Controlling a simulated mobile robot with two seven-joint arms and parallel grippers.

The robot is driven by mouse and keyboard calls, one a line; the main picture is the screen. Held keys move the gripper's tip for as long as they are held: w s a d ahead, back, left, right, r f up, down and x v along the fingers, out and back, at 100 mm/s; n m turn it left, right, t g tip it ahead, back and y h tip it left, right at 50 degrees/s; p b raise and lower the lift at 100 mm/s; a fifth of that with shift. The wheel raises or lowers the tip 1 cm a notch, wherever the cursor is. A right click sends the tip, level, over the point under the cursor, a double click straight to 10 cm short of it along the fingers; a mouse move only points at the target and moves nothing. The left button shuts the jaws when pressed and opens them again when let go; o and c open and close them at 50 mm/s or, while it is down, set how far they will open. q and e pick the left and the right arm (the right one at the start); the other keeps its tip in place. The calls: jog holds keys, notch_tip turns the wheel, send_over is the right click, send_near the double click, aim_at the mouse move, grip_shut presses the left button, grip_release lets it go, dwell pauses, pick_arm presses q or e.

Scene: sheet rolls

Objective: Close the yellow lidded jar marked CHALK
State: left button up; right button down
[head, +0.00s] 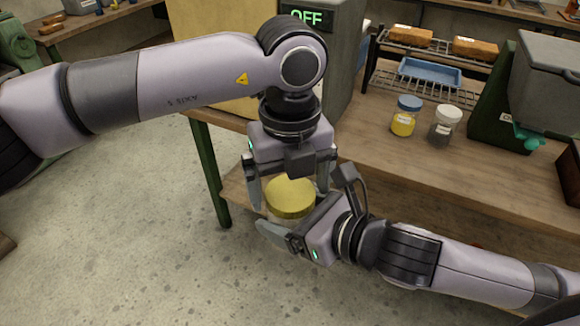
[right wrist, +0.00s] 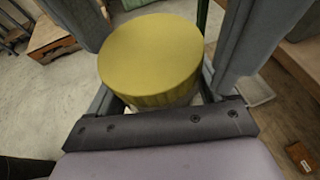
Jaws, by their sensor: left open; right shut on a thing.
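The jar shows as a wide yellow lid (head: 290,197) over a pale body (head: 276,214), mostly hidden below it. No CHALK marking is visible. My left gripper (head: 288,188) points down from above, open, with its fingers on either side of the lid. My right gripper (head: 297,217) comes in from the right, lower down, and is shut on the jar body. The lid also fills the upper middle of the right wrist view (right wrist: 150,50). It sits over the jar's mouth; I cannot tell whether it is fully seated. The jar is held in front of the bench edge.
A wooden bench (head: 375,170) stands behind the grippers. On it are a blue-lidded yellow jar (head: 404,118), a white-lidded jar (head: 443,128) and a dark green machine (head: 505,115). A wire rack (head: 385,80) holds a blue tray (head: 430,72). Open floor (head: 130,240) lies at left.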

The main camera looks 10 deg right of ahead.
pick_arm(q)
jog(key=c, duration=1.1)
jog(key=o, duration=1.2)
jog(key=shift+c, duration=0.2)
jog(key=shift+r, duration=2.2)
jog(key=shift+c, duration=0.3)
jog(key=shift+r, duration=1.8)
